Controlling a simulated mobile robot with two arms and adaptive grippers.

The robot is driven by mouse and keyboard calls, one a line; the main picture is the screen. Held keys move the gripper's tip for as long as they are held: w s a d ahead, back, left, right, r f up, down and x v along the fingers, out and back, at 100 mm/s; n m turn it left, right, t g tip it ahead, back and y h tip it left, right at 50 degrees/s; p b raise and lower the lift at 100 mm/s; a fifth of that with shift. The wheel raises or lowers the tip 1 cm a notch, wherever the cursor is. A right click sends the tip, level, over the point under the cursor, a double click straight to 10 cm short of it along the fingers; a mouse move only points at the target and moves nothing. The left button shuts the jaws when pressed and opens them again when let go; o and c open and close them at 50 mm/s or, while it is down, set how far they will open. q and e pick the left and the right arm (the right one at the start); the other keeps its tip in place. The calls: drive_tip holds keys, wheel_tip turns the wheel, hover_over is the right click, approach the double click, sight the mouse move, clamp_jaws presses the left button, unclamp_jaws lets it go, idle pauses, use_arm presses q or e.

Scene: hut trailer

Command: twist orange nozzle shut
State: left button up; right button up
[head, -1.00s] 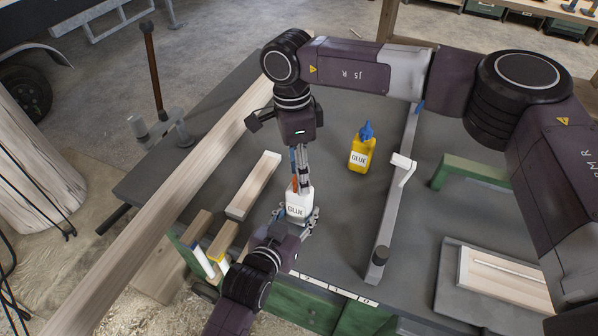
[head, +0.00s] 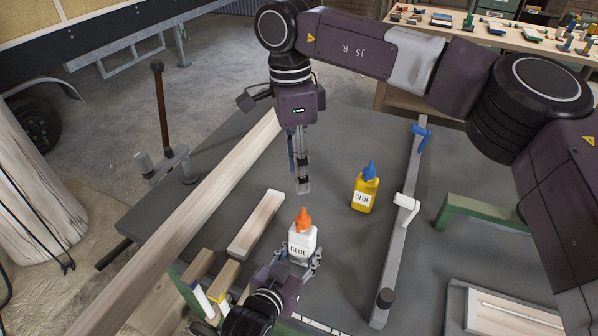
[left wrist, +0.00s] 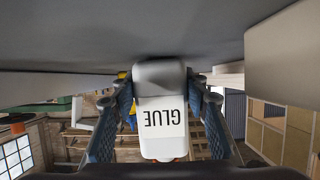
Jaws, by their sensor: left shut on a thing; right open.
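A white glue bottle (head: 301,240) with an orange nozzle (head: 303,218) stands upright near the front of the grey workbench. My left gripper (head: 297,256) is shut around the lower part of this bottle. In the left wrist view the bottle (left wrist: 163,125) appears upside down between the two fingers, its label facing the camera, its nozzle mostly hidden. My right gripper (head: 302,188) is open, pointing down, empty, a little above and apart from the orange nozzle. I cannot tell from here how far the nozzle is turned.
A yellow glue bottle (head: 365,193) with a blue nozzle stands to the right. A long bar clamp (head: 396,245) lies beyond it. A wooden block (head: 256,222) lies left of the white bottle, and a long beam (head: 190,222) crosses the left side.

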use_arm(q)
drive_tip(key=o, duration=1.7)
